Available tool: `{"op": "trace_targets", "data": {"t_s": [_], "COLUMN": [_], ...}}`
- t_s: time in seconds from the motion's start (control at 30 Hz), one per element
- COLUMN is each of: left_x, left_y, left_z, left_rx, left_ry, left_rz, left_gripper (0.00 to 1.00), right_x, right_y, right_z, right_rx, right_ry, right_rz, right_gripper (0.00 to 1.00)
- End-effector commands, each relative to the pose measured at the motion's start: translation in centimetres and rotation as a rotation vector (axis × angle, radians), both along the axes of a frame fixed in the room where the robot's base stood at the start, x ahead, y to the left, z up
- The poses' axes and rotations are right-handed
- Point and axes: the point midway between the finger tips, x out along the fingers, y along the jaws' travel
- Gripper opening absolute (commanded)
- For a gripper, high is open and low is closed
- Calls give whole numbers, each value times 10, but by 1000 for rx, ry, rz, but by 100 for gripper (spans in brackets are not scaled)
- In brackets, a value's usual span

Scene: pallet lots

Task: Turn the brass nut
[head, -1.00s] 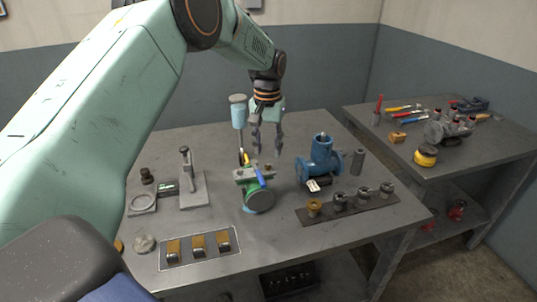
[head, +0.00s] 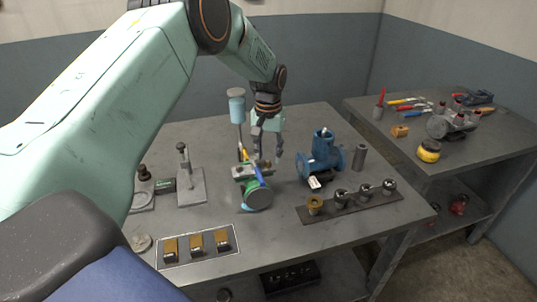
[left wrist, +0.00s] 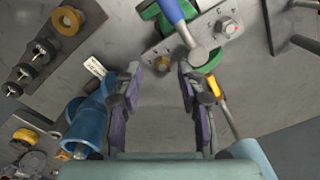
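My left gripper (head: 266,157) is open and empty, pointing down just above and behind a green and silver fixture (head: 257,194). In the left wrist view its fingertips (left wrist: 159,74) are spread apart over the fixture's metal plate (left wrist: 190,36). A small brownish, brass-like round piece (left wrist: 163,63) shows at the plate's near end, between the fingers. A larger brass-coloured ring (left wrist: 68,20) sits on the dark rack; it also shows in the head view (head: 315,204). I cannot tell which piece is the brass nut. A blue-handled tool (left wrist: 177,16) lies across the fixture. My right gripper is not in view.
A blue valve body (head: 321,157) stands right of the fixture. The dark rack (head: 372,205) with several metal fittings lies in front of it. A press-like stand (head: 189,188) and a tray (head: 198,246) are to the left. A yellow-handled tool (left wrist: 217,88) is close beside one finger.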

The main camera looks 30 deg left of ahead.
Motion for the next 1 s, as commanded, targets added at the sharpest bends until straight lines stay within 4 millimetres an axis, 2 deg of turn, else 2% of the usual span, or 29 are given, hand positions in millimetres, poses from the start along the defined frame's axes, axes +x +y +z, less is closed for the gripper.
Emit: {"op": "trace_targets", "data": {"t_s": [0.17, 0.47, 0.9, 1.0], "left_x": [1, 3, 3, 3], "left_y": [1, 2, 3, 3], "left_z": [-14, -16, -16, -16], "left_rx": [1, 1, 2, 1], "left_ry": [1, 0, 1, 0], "left_rz": [-1, 0, 0, 0], "left_gripper": [39, 38, 0, 0], "right_x": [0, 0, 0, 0], "right_y": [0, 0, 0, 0], "right_z": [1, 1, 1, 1], "right_rx": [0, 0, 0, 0], "right_ry": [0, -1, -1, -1], "right_rz": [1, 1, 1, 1], "right_gripper": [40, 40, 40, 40]}}
